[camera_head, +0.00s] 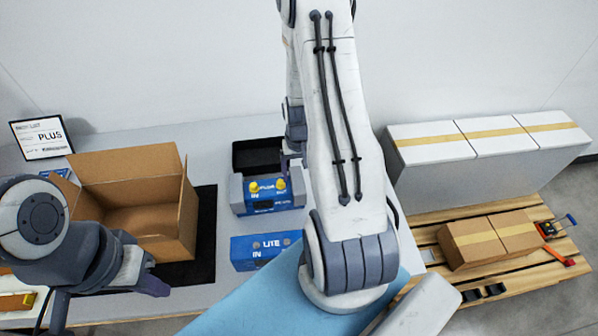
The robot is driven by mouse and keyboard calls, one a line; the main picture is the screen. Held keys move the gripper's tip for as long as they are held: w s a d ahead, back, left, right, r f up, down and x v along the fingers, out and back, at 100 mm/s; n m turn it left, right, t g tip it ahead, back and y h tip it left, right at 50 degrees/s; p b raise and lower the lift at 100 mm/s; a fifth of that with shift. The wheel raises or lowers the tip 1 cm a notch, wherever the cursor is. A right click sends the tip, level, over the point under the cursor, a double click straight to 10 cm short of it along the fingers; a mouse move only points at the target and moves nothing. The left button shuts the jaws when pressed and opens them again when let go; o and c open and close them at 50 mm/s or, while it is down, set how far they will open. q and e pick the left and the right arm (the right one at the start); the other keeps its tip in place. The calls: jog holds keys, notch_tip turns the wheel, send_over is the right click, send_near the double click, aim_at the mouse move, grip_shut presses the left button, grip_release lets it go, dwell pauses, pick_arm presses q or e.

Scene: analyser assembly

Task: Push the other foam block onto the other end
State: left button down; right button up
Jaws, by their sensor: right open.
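A grey-and-blue analyser box (268,207) marked PLUS, with yellow knobs on top, stands at the middle of the table. A black block (256,146) that looks like a foam end piece with a recess sits right behind it. I cannot tell whether the two touch. My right gripper (290,160) is open at the right rear of the analyser, partly hidden by my own arm. My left gripper (152,273) is open and empty in front of the cardboard box.
An open cardboard box (150,215) stands on a black mat (205,220). A blue LITE box (250,252) is in front of the analyser. A PLUS sign (42,138) stands at back left.

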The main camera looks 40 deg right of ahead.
jog(key=shift+r+p, duration=1.45)
jog(key=shift+r, duration=0.55)
